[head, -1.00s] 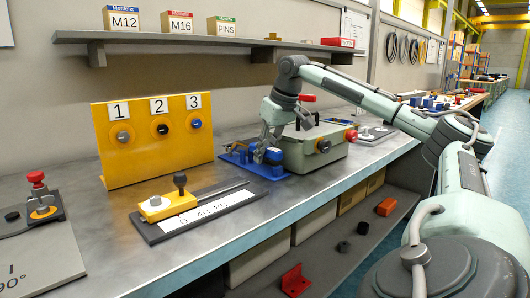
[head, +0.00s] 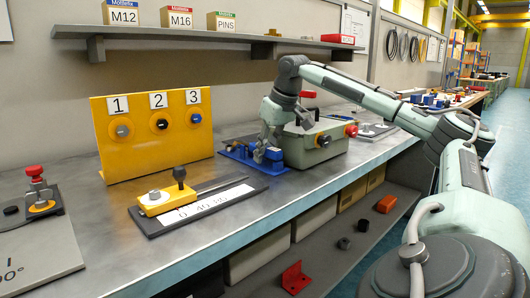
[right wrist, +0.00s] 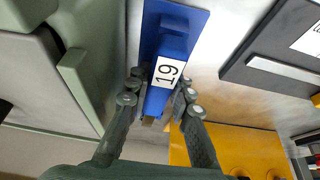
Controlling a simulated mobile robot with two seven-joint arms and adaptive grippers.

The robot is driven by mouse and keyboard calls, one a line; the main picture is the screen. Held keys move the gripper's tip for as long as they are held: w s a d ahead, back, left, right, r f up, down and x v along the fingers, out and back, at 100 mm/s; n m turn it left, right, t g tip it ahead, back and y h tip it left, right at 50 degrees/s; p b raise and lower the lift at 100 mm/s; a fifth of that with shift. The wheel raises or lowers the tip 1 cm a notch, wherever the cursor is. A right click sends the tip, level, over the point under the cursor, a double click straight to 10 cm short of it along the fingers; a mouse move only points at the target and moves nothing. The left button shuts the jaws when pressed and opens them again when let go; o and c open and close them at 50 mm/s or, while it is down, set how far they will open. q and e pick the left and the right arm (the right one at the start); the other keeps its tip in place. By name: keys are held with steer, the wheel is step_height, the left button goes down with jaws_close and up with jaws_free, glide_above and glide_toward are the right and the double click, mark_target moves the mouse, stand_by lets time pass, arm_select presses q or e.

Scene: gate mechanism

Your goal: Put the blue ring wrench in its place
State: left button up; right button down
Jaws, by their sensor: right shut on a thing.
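My right gripper (head: 262,152) is over the blue stand (head: 232,152) on the bench, left of the grey-green box. In the right wrist view its fingers (right wrist: 157,97) are shut on a blue piece (right wrist: 157,102) with a white label "19". This looks like the handle of the blue ring wrench, but its ring end cannot be made out. A blue plate (right wrist: 197,17) of the stand lies behind it. I cannot tell whether the piece touches the stand. My left gripper is not in view.
The grey-green box (head: 318,148) with a red knob stands close to the right of my gripper. A yellow panel (head: 150,163) numbered 1 to 3 and a dark plate with a yellow block (head: 155,204) are to the left. A shelf (head: 180,34) runs above.

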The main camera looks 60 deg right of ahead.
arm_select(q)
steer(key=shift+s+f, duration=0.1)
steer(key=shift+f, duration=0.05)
arm_select(e)
steer(key=shift+f, duration=0.1)
steer(key=c, duration=1.3)
jaws_free()
steer(key=shift+r+p, duration=0.3)
steer(key=shift+r, duration=0.05)
step_height(320, 180, up, 3)
steer(key=p, duration=0.3)
steer(key=shift+d+r, duration=0.1)
steer(key=shift+r, duration=0.1)
step_height(320, 180, up, 3)
steer(key=p, duration=0.3)
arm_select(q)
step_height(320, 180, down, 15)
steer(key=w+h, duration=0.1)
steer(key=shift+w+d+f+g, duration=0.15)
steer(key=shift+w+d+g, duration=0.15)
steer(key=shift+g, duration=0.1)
